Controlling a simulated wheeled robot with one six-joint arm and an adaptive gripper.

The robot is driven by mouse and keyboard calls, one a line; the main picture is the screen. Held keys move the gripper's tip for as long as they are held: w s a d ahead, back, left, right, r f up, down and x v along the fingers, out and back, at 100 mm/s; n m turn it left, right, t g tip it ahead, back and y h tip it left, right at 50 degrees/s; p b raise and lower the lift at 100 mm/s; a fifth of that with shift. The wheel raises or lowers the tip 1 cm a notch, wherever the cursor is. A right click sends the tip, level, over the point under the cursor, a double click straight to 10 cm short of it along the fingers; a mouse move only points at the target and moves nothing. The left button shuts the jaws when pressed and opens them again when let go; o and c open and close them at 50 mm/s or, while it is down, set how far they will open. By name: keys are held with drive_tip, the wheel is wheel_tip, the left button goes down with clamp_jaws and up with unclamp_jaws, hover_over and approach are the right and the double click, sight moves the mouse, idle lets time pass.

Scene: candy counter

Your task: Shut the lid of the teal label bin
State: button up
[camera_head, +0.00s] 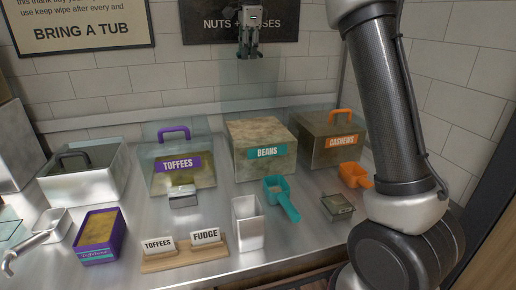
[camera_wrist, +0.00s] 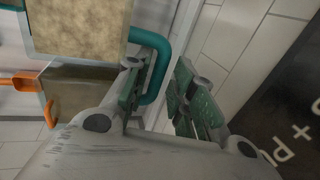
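The teal label bin (camera_head: 258,166), marked BEANS, stands at the middle of the counter. Its clear lid (camera_head: 235,92) looks raised, standing upright at the back of the bin. My gripper (camera_head: 248,55) is above the bin, fingers pointing down, near the lid's top edge. In the wrist view, the lid's teal handle (camera_wrist: 161,60) lies between the two fingers of my gripper (camera_wrist: 160,95), close to the left one. The fingers are apart. The handle is hidden behind my gripper in the head view. The bin's grainy contents (camera_wrist: 80,24) show in the wrist view.
The TOFFEES bin (camera_head: 178,165) with a purple handle stands left, the CASHEWS bin (camera_head: 338,142) with an orange handle right. In front are a teal scoop (camera_head: 281,198), an orange scoop (camera_head: 354,175), a metal container (camera_head: 249,225) and a sign holder (camera_head: 185,256). The wall is close behind.

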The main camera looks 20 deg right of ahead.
sight(252, 52)
drive_tip(key=c, duration=0.5)
drive_tip(key=shift+s, duration=0.1)
drive_tip(key=s, duration=0.4)
drive_tip(key=shift+s+f, duration=0.25)
drive_tip(key=shift+s, duration=0.15)
drive_tip(key=s, duration=0.1)
drive_tip(key=s+f, duration=0.1)
drive_tip(key=s, duration=0.2)
drive_tip(key=shift+s+f, duration=0.15)
drive_tip(key=shift+f, duration=0.2)
